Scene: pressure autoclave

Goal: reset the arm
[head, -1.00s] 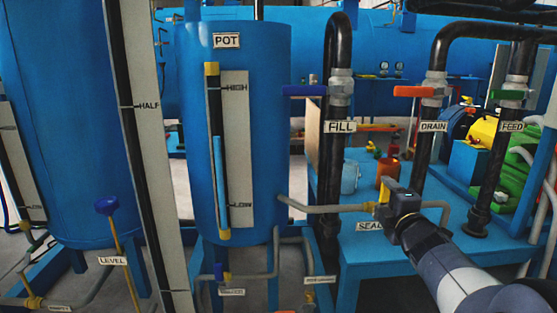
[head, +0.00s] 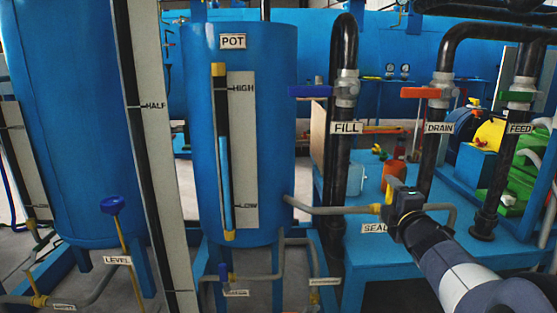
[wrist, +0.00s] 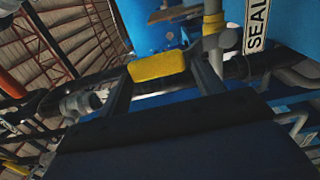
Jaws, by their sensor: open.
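My gripper (head: 398,201) is at the SEAL valve on the right, above the blue bench. In the wrist view my gripper (wrist: 165,78) has its two dark fingers apart. The yellow SEAL handle (wrist: 157,66) shows between them; I cannot tell whether either finger touches it. In the head view the yellow handle (head: 390,190) is partly hidden by my gripper. The SEAL label (head: 374,229) is on the bench edge below, and a SEAL label (wrist: 257,25) also shows in the wrist view.
The blue POT tank (head: 270,140) stands left of my arm. Black pipes carry the blue FILL handle (head: 310,92), red DRAIN handle (head: 420,93) and green FEED handle (head: 515,97). An orange cup (head: 393,177) stands on the blue bench (head: 360,255) close behind my gripper.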

